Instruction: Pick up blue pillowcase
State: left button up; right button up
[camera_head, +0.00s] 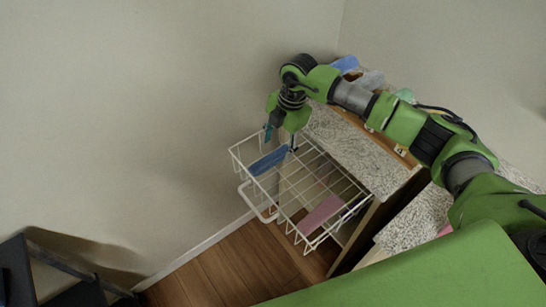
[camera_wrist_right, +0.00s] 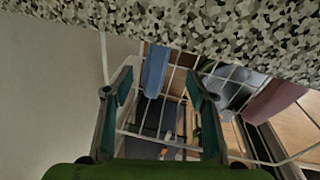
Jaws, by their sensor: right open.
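A blue folded cloth, which looks like the blue pillowcase (camera_head: 267,161), sits in the left end of a white wire basket (camera_head: 262,207). My right gripper (camera_head: 281,138) is over that end of the basket, pointing down, with its fingers apart and nothing between them. In the right wrist view the blue cloth (camera_wrist_right: 155,70) shows between the open fingers of my right gripper (camera_wrist_right: 160,84), nearer the left finger and farther away than the tips. No contact can be made out. My left gripper is not in view.
A pink folded cloth (camera_head: 322,213) lies in the basket's right end. The basket juts out from a speckled stone-topped cabinet (camera_head: 355,150). Another blue cloth (camera_head: 345,64) is on top at the back. The wall is close on the left; a dark frame (camera_head: 80,292) stands lower left.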

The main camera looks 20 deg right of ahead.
aim_at(274, 154)
jog(key=shift+w+a+f+p, duration=0.15)
jog(key=shift+f, duration=0.7)
jog(key=shift+w+a+f+p, duration=0.1)
jog(key=shift+a+f+p, duration=0.05)
jog(key=shift+f, duration=0.75)
jog(key=shift+w+a+f+p, duration=0.15)
jog(key=shift+f, duration=0.7)
jog(key=c, duration=0.9)
jog(key=shift+r, duration=0.1)
